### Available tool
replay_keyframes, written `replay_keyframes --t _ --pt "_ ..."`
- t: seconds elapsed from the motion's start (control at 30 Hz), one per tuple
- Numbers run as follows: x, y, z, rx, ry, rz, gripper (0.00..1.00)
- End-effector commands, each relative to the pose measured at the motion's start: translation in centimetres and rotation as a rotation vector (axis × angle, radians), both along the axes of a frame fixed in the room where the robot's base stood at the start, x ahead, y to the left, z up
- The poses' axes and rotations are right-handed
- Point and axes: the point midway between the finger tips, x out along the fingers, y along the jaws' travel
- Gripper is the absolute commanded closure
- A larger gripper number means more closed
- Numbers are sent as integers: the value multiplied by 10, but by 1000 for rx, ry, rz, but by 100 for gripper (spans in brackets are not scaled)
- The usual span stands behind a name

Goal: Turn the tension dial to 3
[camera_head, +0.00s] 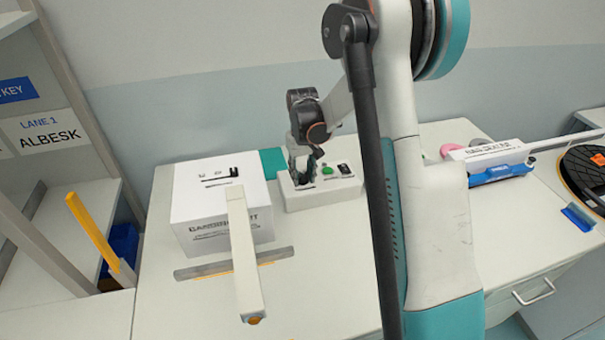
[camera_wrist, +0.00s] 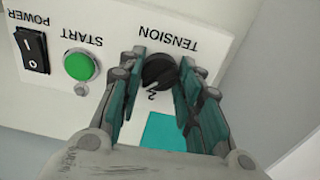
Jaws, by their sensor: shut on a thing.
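The black tension dial (camera_wrist: 160,70) sits on a white control panel (camera_wrist: 110,25), below the upside-down word TENSION in the wrist view. A single small figure beside the dial looks like a 2, but its reading is not certain. My gripper (camera_wrist: 160,85) is shut on the dial, one finger on each side. In the head view my gripper (camera_head: 307,168) reaches down onto the white control box (camera_head: 325,198) and hides the dial there.
On the same panel are a green START button (camera_wrist: 78,66) and a black POWER switch (camera_wrist: 32,50). A white printed box (camera_head: 205,215) stands left of the control box on the white table. A blue-edged device (camera_head: 500,172) and black reel (camera_head: 585,175) stand right.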

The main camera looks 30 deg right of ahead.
Motion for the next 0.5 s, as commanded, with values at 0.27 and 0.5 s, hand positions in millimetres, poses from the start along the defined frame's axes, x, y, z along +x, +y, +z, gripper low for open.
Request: replay_keyframes --t 0.27,0.5 --pt "0 0 0 0 1 -55 92" --pt "0 0 0 0 1 -59 92"
